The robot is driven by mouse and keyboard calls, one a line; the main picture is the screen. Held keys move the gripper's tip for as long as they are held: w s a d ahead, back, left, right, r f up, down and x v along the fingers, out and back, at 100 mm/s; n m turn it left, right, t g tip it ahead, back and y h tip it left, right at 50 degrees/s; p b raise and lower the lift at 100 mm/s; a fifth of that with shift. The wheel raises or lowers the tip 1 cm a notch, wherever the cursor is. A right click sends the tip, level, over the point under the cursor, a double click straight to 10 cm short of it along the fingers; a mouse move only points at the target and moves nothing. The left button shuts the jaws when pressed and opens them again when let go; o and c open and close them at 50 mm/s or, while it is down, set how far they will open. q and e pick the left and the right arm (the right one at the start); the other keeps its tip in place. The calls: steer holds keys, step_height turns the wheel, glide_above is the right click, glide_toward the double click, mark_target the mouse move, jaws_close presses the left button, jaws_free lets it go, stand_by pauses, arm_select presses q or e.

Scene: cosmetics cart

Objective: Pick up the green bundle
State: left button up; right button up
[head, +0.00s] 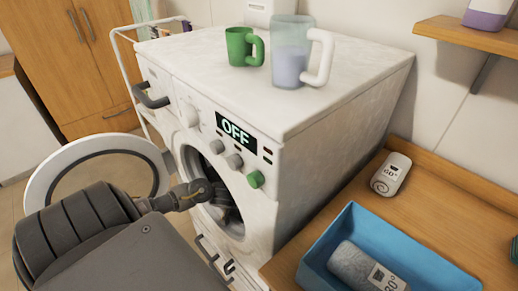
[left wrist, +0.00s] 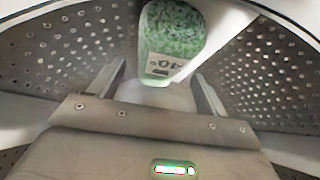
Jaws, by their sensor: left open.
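The green bundle (left wrist: 175,32) is speckled green with a white label reading 40°. In the head view my left arm reaches through the round door opening of the white washing machine (head: 335,110), and the bundle is hidden. My right gripper is not in view.
The washer's round door (head: 60,160) stands open at left. A green mug (head: 240,46) and a clear jug (head: 290,55) stand on top. At right, a wooden counter (head: 440,205) holds a blue tray (head: 345,222) with a grey bundle (head: 355,265), and a white bundle (head: 391,174).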

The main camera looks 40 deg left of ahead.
arm_select(q)
steer(key=x, duration=0.5)
steer(key=shift+w+a+b, duration=0.1)
steer(key=shift+w+b, duration=0.05)
steer(key=shift+b, duration=0.15)
steer(key=shift+c, duration=0.3)
steer(key=c, duration=0.8)
steer(key=shift+c, duration=0.2)
steer(key=shift+r, duration=0.1)
steer(key=shift+a+r, duration=0.1)
steer(key=shift+r, duration=0.4)
step_height(320, 180, up, 6)
steer(key=shift+p, duration=0.6)
steer(key=s+a, duration=0.2)
steer(key=s, duration=0.7)
steer(key=s+a+b, duration=0.1)
steer(key=s+a, duration=0.2)
steer(key=s, duration=0.7)
steer(key=shift+a, duration=0.2)
